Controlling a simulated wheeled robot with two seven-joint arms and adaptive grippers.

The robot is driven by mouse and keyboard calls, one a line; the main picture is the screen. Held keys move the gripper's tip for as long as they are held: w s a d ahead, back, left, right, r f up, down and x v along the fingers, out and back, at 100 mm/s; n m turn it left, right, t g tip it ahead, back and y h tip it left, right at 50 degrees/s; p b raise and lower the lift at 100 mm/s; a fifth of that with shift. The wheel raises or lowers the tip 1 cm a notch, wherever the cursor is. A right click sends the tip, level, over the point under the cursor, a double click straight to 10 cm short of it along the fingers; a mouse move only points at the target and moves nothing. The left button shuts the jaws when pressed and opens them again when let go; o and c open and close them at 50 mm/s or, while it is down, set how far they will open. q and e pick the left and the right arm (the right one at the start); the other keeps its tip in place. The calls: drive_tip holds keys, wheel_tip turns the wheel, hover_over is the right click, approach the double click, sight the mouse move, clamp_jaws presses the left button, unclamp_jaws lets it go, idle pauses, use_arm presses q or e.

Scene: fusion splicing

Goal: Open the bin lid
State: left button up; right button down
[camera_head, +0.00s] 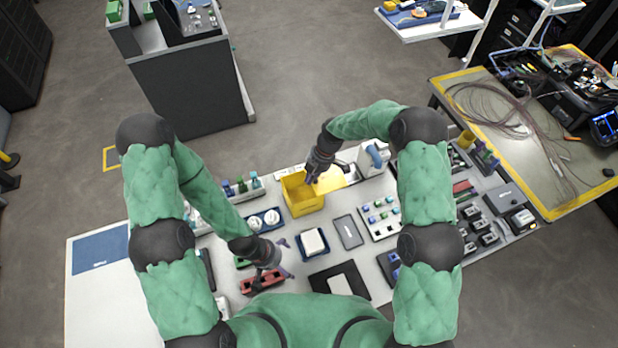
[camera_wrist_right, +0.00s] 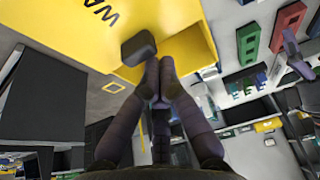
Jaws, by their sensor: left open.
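The yellow bin (camera_head: 303,195) stands at the back middle of the table, and its open top shows. A flat yellow panel that looks like its lid (camera_head: 332,178) extends to the right of it. In the right wrist view a large yellow surface with dark lettering (camera_wrist_right: 75,25) fills the upper left, with a dark block like a handle (camera_wrist_right: 138,46) at its edge. My right gripper (camera_head: 311,180) is over the bin; its fingertips (camera_wrist_right: 159,65) are together beside the dark block, contact unclear. My left gripper (camera_head: 276,262) is open above a red tray (camera_head: 262,282).
A white tray (camera_head: 312,242) and a grey plate (camera_head: 347,231) lie in front of the bin. A rack with bottles (camera_head: 240,187) is left of it. A white device with a blue handle (camera_head: 374,156) stands close on the right.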

sight(321, 180)
drive_tip(key=v, duration=1.1)
drive_tip(key=shift+w+d+r, duration=0.2)
drive_tip(key=shift+w+r, duration=0.05)
drive_tip(key=shift+r, duration=0.1)
drive_tip(key=shift+s+f, duration=0.1)
